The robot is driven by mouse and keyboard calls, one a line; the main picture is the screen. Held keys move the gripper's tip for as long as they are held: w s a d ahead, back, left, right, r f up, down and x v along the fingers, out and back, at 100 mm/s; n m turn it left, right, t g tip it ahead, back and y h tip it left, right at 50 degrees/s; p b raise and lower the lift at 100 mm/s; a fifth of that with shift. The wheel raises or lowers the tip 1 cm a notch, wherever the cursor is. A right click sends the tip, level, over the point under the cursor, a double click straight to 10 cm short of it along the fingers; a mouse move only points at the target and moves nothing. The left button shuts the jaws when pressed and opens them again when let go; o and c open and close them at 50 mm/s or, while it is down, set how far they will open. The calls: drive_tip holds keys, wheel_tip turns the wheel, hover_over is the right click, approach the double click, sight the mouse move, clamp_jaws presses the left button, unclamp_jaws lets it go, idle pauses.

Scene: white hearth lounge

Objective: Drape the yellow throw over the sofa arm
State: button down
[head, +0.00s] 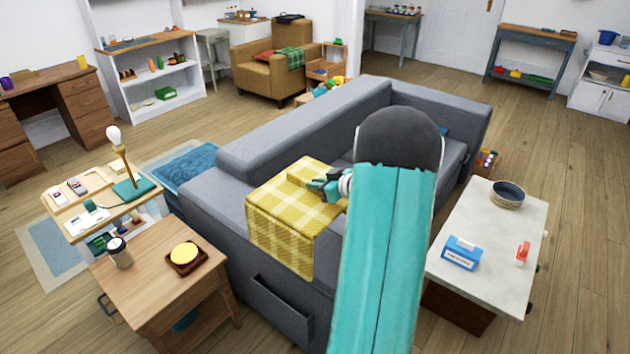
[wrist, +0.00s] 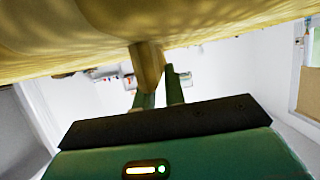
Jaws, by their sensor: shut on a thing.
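The yellow checked throw (head: 283,208) lies across the near arm of the grey sofa (head: 207,202). Its front part hangs down the outer side of the arm, above a dark side pocket. My gripper (head: 322,186) is at the throw's right edge, on the seat side of the arm. In the wrist view, my gripper's green fingers (wrist: 158,86) are shut on a hanging fold of the yellow throw (wrist: 200,30), which spreads above them.
A wooden side table (head: 150,283) with a jar (head: 119,252) and a yellow-topped dish (head: 185,255) stands left of the sofa arm. A pale-topped table (head: 490,225) with a bowl (head: 507,195) stands right. Floor is clear at far right.

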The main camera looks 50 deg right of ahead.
sight(315, 194)
drive_tip(key=shift+w+f, duration=0.15)
drive_tip(key=shift+f, duration=0.15)
drive_tip(key=shift+s+a+f, duration=0.1)
drive_tip(key=shift+s+f, duration=0.1)
drive_tip(key=shift+f, duration=0.25)
wheel_tip(315, 194, down, 2)
drive_tip(key=shift+f, duration=0.1)
drive_tip(key=shift+w+f, duration=0.1)
drive_tip(key=shift+f, duration=9.75)
drive_tip(key=shift+a, duration=0.1)
drive_tip(key=c, duration=1.4)
unclamp_jaws()
